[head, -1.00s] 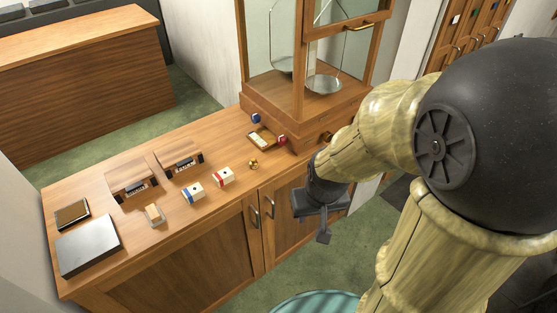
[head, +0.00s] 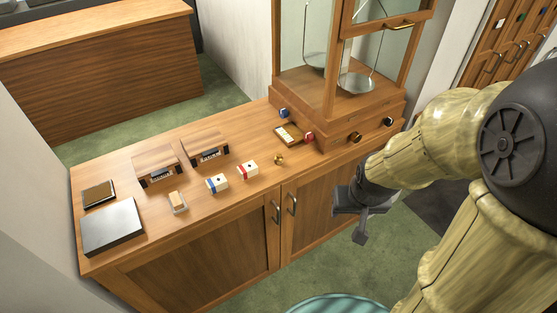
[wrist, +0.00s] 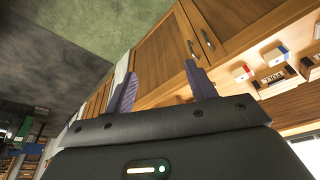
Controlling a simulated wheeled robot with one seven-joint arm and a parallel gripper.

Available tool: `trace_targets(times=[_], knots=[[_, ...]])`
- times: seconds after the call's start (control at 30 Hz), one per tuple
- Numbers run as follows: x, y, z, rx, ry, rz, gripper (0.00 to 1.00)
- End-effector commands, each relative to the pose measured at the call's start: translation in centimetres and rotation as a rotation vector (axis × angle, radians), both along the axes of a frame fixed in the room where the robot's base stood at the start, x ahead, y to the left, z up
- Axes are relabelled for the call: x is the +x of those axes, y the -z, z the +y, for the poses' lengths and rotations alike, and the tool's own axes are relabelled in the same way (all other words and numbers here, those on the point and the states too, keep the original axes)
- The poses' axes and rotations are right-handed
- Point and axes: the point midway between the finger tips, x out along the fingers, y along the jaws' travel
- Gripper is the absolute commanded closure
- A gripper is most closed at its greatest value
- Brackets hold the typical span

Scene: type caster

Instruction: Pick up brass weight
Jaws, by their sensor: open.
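The brass weight (head: 279,159) is a small gold knob-shaped piece standing on the wooden cabinet top, near its front edge, to the right of the red-striped white box. My gripper (head: 360,226) is in front of the cabinet and to the right of the weight, apart from it and over the floor. In the wrist view my gripper (wrist: 160,85) has its two fingers spread wide with nothing between them. I cannot make out the weight in the wrist view.
A glass-sided balance case (head: 340,115) stands right behind the weight. A small tray (head: 289,135) lies behind it. A red-striped box (head: 247,171) and a blue-striped box (head: 217,184) stand to the left. Cabinet doors with handles (head: 291,204) face the front.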

Motion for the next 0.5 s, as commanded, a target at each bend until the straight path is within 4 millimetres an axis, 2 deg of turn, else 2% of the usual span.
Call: trace_targets(times=[0.03,0.3,0.5], knots=[[1.1,1.1,0.3,0.002,-0.009,-0.026,0.44],[8.8,6.3,3.5,0.023,-0.073,-0.279,0.44],[13.2,9.8,6.4,0.047,-0.115,-0.479,0.44]])
